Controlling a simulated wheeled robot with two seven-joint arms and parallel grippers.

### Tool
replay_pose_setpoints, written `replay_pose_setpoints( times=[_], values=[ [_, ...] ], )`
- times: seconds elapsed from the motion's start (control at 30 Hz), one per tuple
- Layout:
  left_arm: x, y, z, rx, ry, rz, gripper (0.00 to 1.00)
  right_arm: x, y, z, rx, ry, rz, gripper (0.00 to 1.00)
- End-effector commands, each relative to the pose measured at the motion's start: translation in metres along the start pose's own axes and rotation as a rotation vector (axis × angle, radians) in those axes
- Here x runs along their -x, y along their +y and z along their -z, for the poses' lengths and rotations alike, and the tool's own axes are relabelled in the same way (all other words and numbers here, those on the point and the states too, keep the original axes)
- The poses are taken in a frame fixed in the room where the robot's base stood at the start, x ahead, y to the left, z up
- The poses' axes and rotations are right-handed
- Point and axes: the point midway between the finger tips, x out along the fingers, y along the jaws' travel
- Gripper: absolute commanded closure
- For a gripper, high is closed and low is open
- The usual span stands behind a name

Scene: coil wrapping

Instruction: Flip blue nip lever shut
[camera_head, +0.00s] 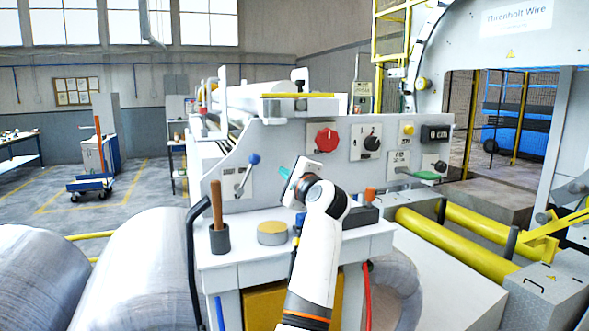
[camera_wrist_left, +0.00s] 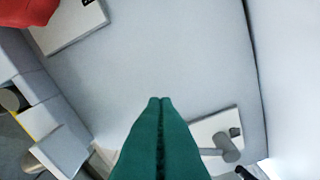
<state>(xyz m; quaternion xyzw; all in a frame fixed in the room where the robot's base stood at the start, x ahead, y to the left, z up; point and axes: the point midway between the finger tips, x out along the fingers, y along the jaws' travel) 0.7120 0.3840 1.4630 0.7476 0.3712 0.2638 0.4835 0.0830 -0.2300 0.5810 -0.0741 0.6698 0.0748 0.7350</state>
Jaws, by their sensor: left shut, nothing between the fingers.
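The blue-knobbed lever (camera_head: 254,159) is on a pale plate on the left part of the machine's white panel. Its arm tilts up and to the right. My left gripper (camera_head: 284,173) is just right of the lever, in front of the panel, with a visible gap to the knob in the picture. Its green fingers (camera_wrist_left: 160,101) are pressed together in the wrist view, with nothing between them. In the wrist view a grey rod-like part (camera_wrist_left: 226,148) sits on a pale plate to the right of the fingers; I cannot tell if it is the blue lever.
A red knob (camera_head: 326,139) and a black dial (camera_head: 372,143) are on the panel to the right. A green-handled lever (camera_head: 425,175) is farther right. Below the panel, a ledge holds a grey cup (camera_head: 219,238) with a brown handle and a tan-topped roll (camera_head: 272,233).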

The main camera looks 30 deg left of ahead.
Motion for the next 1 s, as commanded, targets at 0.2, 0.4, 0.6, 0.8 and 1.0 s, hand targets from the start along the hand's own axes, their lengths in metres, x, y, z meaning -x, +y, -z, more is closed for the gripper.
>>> replay_pose_setpoints(
  times=[0.2, 0.4, 0.6, 0.8, 1.0],
  values=[
    [-0.021, 0.003, 0.021, 0.002, 0.000, 0.002, 1.00, 0.027, 0.000, -0.003, 0.002, -0.001, -0.001, 0.39],
    [-0.025, 0.001, 0.036, 0.001, -0.001, 0.002, 1.00, 0.037, -0.003, -0.003, 0.004, 0.000, 0.003, 0.39],
    [-0.025, -0.001, 0.039, -0.001, -0.001, 0.001, 1.00, 0.037, -0.007, -0.003, 0.006, 0.001, 0.008, 0.39],
    [-0.025, -0.001, 0.038, 0.000, -0.001, 0.001, 1.00, 0.036, -0.008, -0.002, 0.006, 0.001, 0.009, 0.39],
    [-0.029, 0.001, 0.035, 0.044, -0.001, 0.004, 1.00, 0.033, -0.008, -0.003, 0.006, 0.000, 0.009, 0.39]
  ],
)
